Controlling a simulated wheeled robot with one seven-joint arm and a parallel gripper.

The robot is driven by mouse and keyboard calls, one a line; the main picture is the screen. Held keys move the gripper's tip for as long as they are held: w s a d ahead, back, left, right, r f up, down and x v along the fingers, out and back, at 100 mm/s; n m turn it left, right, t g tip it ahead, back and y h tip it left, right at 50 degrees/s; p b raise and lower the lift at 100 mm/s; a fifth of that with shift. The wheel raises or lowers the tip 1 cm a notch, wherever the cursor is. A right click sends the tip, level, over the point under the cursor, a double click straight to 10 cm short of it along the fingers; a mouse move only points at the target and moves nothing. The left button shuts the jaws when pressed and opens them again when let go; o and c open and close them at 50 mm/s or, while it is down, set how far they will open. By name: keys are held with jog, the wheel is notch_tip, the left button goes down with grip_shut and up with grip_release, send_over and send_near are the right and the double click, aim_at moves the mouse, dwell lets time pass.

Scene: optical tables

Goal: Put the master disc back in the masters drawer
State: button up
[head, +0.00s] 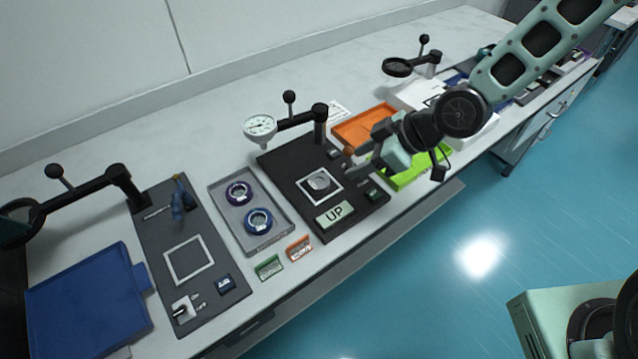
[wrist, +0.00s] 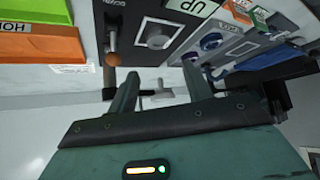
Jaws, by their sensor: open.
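A round metallic disc (head: 319,181), which looks like the master disc, lies in the white square outline on the black gauge plate (head: 290,168). It also shows in the wrist view (wrist: 158,40). My gripper (head: 350,164) is open and empty, to the right of the disc near the plate's right edge. In the wrist view its two fingers (wrist: 160,88) are apart with no disc between them. A grey ledge or drawer front (head: 425,210) runs below the bench edge; I cannot tell whether it is the masters drawer or whether it is open.
Orange (head: 366,122) and green (head: 408,178) trays lie right, close to my gripper. A brown-knobbed lever (wrist: 112,42) is near my fingers.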

send_near(319, 180)
jog(key=shift+x, duration=1.15)
jog(key=shift+p+x, duration=0.8)
jog(key=shift+x, duration=2.25)
jog(key=c, duration=0.9)
jog(key=shift+r, duration=0.1)
